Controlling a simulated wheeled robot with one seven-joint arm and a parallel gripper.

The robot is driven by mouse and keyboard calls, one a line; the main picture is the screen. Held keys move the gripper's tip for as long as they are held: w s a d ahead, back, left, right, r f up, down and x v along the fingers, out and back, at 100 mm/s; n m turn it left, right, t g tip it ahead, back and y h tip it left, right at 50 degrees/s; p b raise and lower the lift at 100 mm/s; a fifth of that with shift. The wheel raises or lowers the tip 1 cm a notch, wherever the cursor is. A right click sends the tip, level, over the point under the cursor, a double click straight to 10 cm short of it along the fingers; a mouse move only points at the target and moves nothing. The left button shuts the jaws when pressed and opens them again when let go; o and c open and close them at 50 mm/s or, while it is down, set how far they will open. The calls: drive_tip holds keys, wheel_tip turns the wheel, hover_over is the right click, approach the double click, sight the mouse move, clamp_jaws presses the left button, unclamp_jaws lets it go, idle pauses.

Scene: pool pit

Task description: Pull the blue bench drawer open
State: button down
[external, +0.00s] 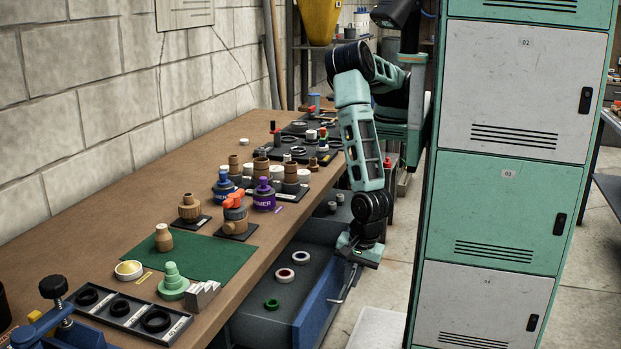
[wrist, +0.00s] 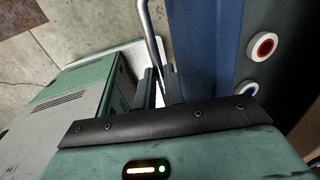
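The blue drawer (external: 322,298) stands pulled out from under the wooden bench, its inside showing. Its blue front also fills the upper middle of the wrist view (wrist: 207,50). A thin metal bar handle (external: 347,285) is on the drawer's front; it also shows in the wrist view (wrist: 151,38). My gripper (external: 350,264) is at this handle, pointing down. In the wrist view, its dark fingers (wrist: 160,86) sit on either side of the bar and appear closed on it. The fingertips are partly hidden by the gripper's own body.
Ringed discs (external: 285,274) and a green ring (external: 271,304) lie in the drawer. Green and white lockers (external: 500,190) stand close on the right. The bench top (external: 110,228) holds a green mat (external: 205,262) and many small parts. Some floor is clear between drawer and lockers.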

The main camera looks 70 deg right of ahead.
drive_tip(key=s+b, duration=0.2)
drive_tip(key=s, duration=1.5)
drive_tip(key=shift+s, duration=0.35)
drive_tip(key=c, duration=1.5)
unclamp_jaws()
drive_tip(key=shift+r, duration=0.15)
wheel_tip(320, 180, up, 12)
drive_tip(key=s+p, duration=0.2)
drive_tip(key=p, duration=0.6)
drive_tip(key=shift+f, duration=0.2)
drive_tip(key=shift+s, duration=0.1)
